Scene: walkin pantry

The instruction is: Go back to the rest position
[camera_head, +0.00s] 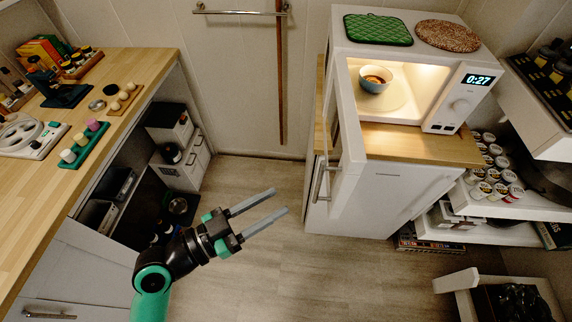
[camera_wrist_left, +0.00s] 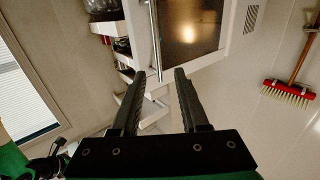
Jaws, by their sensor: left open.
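My left gripper (camera_head: 270,209) is open and empty in the head view, held above the floor between the left counter and the white cabinet. Its two fingers point to the right, with a clear gap between them. In the left wrist view the fingers (camera_wrist_left: 158,100) are apart with nothing between them. The microwave (camera_head: 455,98) stands on the cabinet with its lit inside in view, and a blue bowl (camera_head: 375,79) is in it. My right gripper is not in view.
The wooden counter (camera_head: 40,195) runs along the left with jars and small items. The white cabinet (camera_head: 375,195) is at right, beside shelves of cans (camera_head: 497,165). The floor (camera_head: 330,270) in the middle is clear. A red broom (camera_wrist_left: 288,92) shows in the wrist view.

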